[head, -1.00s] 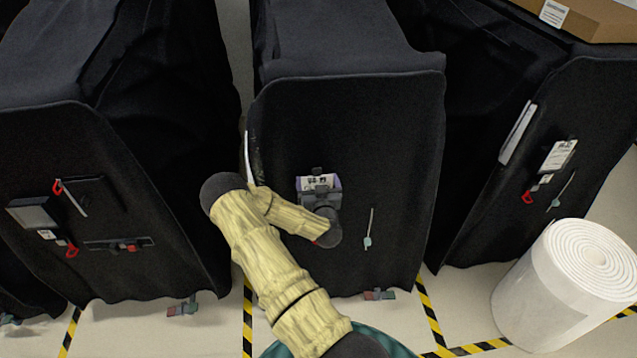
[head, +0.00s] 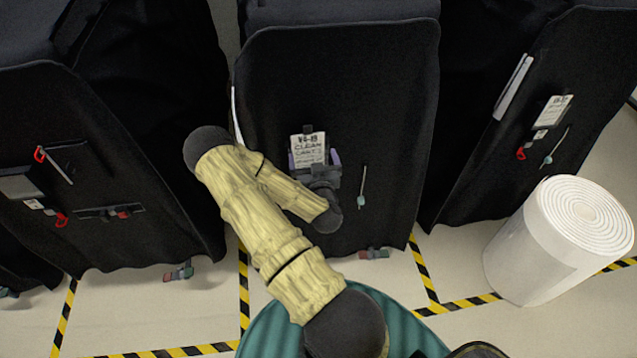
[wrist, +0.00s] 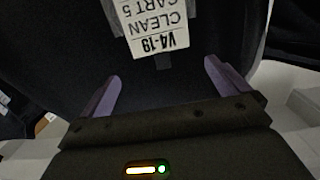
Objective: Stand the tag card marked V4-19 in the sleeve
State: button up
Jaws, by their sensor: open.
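The white tag card (head: 308,148) marked V4-19, CLEAN, CART 5 is upright on the dark front of the middle covered cart (head: 340,80). A small dark clip-like piece shows at its top edge. In the wrist view the card (wrist: 155,28) appears upside down, its far end cut off by the frame. Grey edges show beside it; I cannot tell how deep it sits in the sleeve. My gripper (wrist: 162,70) is open, its purple fingers spread on either side of the card's printed end, with dark space between them. The gripper's body hides the area below the card in the head view.
A thin hanging rod (head: 362,187) is right of my gripper on the same cart. The left cart (head: 110,150) carries dark holders and red clips. The right cart (head: 480,165) carries another white card (head: 552,110). A white roll (head: 560,240) stands on the floor at right.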

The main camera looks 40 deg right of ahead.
jog(key=p+v, duration=0.2)
jog(key=v, duration=0.6)
jog(key=shift+s, duration=0.15)
jog(key=shift+a, duration=0.1)
dwell(1.0)
